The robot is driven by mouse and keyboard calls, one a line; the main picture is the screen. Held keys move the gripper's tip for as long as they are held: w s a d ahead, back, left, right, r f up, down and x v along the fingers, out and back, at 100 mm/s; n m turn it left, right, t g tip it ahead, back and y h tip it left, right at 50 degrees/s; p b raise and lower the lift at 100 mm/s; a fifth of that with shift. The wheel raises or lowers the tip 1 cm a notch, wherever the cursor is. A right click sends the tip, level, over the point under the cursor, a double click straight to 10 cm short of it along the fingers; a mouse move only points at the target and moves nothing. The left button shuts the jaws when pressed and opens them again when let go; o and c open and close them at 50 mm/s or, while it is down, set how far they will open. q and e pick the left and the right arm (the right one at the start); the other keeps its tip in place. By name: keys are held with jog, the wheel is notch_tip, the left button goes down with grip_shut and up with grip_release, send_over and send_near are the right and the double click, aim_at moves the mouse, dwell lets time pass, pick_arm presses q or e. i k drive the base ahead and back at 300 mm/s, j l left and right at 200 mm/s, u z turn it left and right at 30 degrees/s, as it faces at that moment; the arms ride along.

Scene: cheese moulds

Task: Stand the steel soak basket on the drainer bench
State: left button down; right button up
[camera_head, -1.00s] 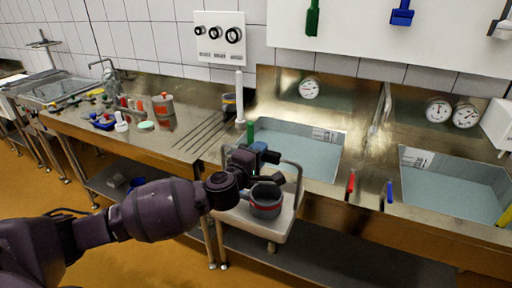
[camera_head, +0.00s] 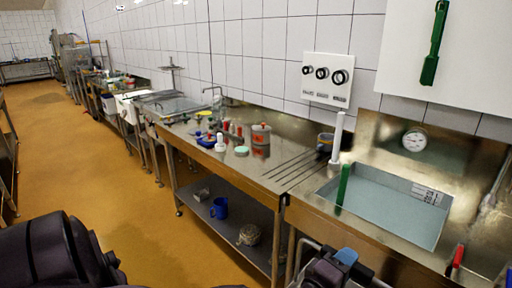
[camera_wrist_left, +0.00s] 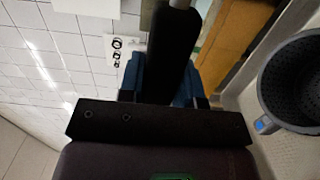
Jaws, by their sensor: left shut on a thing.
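A round dark-grey vessel with dotted inner walls (camera_wrist_left: 297,80) shows at the right edge of the left wrist view, on a pale tray (camera_wrist_left: 285,150). I cannot tell for sure that it is the steel soak basket. My left gripper (camera_head: 345,262) is at the bottom of the head view, in front of the bench. It is shut on a blue part (camera_wrist_left: 132,80), which looks like the grip of the trolley's steel handle; the contact is mostly hidden. The drainer bench (camera_head: 285,155) has grooves running towards its front edge. My right gripper is out of view.
A water-filled sink (camera_head: 385,210) adjoins the grooves on the right. A small grey pot (camera_head: 325,143), a white cylinder (camera_head: 337,135), a red-banded canister (camera_head: 261,138) and several small items stand on the bench. A blue mug (camera_head: 219,208) is on the lower shelf. Open floor lies left.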

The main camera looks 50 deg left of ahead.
aim_at(284, 164)
jog(key=j, duration=1.15)
jog(key=k+j, duration=0.1)
jog(key=j, duration=1.05)
